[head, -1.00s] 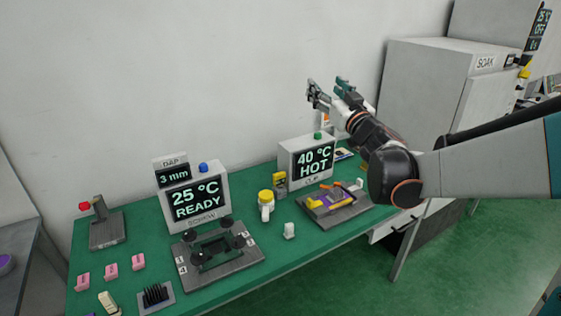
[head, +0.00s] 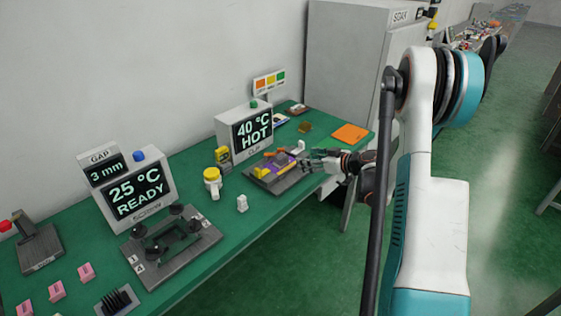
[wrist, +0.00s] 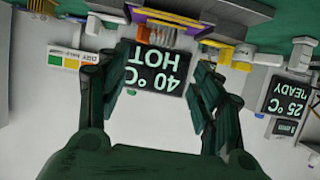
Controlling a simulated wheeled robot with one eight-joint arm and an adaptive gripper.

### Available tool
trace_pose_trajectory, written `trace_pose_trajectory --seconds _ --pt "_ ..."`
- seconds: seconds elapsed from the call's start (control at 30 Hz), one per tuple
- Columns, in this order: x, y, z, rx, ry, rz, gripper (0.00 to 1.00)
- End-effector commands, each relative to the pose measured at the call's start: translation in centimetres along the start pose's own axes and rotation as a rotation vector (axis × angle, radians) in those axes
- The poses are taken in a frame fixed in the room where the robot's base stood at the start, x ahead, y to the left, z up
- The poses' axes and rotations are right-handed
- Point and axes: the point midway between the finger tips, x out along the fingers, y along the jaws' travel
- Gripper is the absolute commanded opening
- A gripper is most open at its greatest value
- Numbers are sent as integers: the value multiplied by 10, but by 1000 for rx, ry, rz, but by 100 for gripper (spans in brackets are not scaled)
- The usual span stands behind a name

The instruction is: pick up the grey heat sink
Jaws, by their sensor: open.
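My gripper (head: 318,162) is open and empty, beside the right edge of the CLIP fixture (head: 262,178) in the head view. In the wrist view its two dark fingers (wrist: 150,95) are spread, with the 40 °C HOT display beyond them. The fixture's purple part (wrist: 170,22) shows at the top of the wrist view. A black finned heat sink (head: 117,300) lies on a grey plate at the lower left, away from my gripper.
The HOT display box (head: 250,130) stands behind the fixture. A yellow-capped bottle (head: 212,180) and a small white block (head: 242,203) are to its left. An orange sheet (head: 350,132) lies at the bench's right end. The SCREW fixture (head: 205,238) is further left.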

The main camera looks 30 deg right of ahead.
Motion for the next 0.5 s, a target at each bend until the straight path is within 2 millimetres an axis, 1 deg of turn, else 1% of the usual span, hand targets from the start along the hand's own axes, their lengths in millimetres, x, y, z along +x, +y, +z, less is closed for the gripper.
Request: trace_pose_trajectory --seconds 0.3,0.4,0.5 --pt "59 -1 1 -3 1 -2 60" --pt "72 -1 0 -3 1 -1 60" --pt "79 -1 0 -2 2 -1 60"
